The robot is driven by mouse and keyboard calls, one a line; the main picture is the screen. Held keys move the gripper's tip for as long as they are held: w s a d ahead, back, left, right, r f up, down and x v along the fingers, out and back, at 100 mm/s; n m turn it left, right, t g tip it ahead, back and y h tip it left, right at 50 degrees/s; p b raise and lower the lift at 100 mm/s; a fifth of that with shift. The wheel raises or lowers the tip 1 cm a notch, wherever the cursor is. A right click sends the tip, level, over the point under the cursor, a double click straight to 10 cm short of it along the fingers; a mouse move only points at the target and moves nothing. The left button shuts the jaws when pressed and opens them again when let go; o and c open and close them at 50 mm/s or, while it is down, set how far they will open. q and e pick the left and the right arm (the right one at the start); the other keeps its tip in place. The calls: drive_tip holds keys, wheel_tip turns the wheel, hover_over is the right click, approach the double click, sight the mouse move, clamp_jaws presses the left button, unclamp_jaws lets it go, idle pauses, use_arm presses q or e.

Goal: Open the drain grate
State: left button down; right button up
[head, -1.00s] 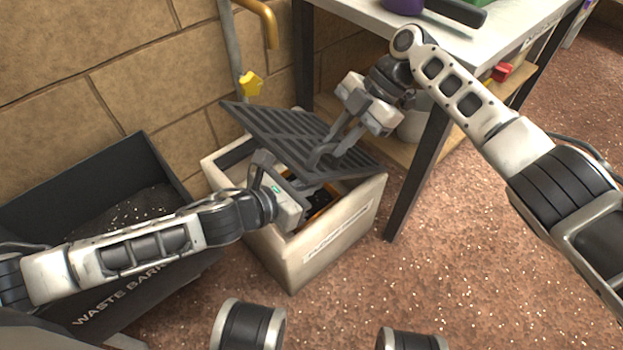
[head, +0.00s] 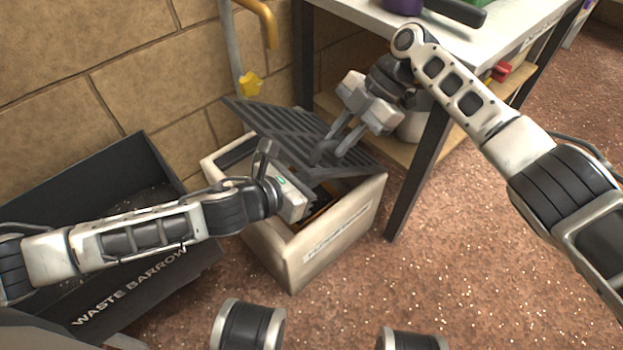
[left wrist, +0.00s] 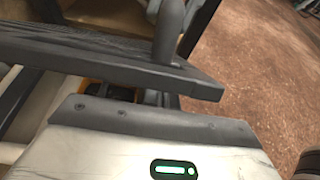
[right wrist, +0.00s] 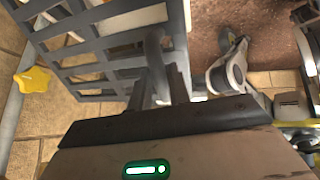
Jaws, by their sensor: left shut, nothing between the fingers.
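The dark slatted drain grate (head: 283,128) sits tilted over the pale box-shaped drain (head: 292,262), its left side raised and the opening partly uncovered. My right gripper (head: 328,152) has its fingertips at the grate's top near the right end. In the right wrist view the fingers (right wrist: 158,65) reach against the grate (right wrist: 100,50), and their grip is unclear. My left gripper (head: 266,152) is shut and empty beside the grate's near edge, above the opening. In the left wrist view the grate (left wrist: 110,62) crosses just beyond its palm; its fingertips are hidden there.
A dark waste barrow (head: 165,150) stands left of the drain. A white-topped table (head: 440,28) with dark legs stands at the right. A yellow star-shaped knob (head: 250,84) on a grey pipe is behind, by the brick wall. Floor at right is clear.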

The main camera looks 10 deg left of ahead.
use_arm(q)
drive_tip(key=shift+w+d+r, duration=0.15)
drive_tip(key=shift+w+r, duration=0.05)
drive_tip(key=shift+r, duration=0.3)
use_arm(e)
drive_tip(key=o, duration=0.3)
drive_tip(key=shift+s+f, duration=0.15)
drive_tip(key=shift+f, duration=0.05)
use_arm(q)
drive_tip(key=shift+f, duration=0.15)
use_arm(e)
drive_tip(key=shift+r, duration=0.1)
